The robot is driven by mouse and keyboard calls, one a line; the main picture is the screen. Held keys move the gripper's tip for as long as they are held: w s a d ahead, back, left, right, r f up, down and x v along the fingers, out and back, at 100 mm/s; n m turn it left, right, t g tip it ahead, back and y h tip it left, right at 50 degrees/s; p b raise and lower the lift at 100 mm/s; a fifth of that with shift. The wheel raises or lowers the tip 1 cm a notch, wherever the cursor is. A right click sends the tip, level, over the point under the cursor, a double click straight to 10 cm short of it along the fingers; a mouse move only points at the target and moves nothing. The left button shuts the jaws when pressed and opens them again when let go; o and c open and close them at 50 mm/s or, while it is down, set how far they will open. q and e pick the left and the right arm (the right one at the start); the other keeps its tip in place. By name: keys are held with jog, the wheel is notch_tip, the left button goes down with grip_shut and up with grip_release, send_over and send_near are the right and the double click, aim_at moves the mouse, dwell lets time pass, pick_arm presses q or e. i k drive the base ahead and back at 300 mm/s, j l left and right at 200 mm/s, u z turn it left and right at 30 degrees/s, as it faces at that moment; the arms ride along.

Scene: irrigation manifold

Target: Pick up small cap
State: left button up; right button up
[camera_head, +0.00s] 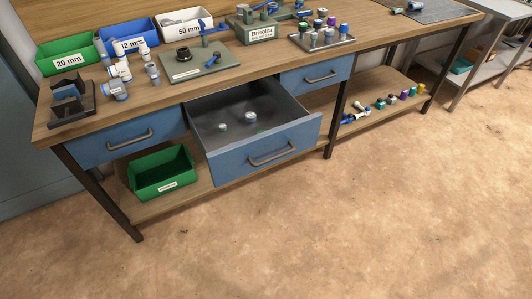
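An open drawer (272,135) under the workbench holds a few small items. One is a small pale cap-like piece (222,127) lying on the drawer floor. Another, slightly larger grey-white cap-like piece (250,116) stands to its right. Several small caps with coloured tops also stand on a grey rack (322,44) on the bench top. I cannot tell which piece is the task's small cap. Neither of my grippers is in view.
The bench top (235,83) carries a green bin (65,55), a blue bin (128,42), a white bin (185,28) and loose pipe fittings (118,72). A green crate (162,173) and several coloured fittings (380,103) sit on the lower shelf. The floor in front (340,230) is clear.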

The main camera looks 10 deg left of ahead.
aim_at(222, 127)
jog(key=i+l+u, duration=0.15)
jog(key=u, duration=0.2)
jog(key=i+l+u, duration=0.15)
jog(key=u, duration=0.2)
jog(key=i+l+u, duration=0.15)
jog(key=l+u, duration=0.2)
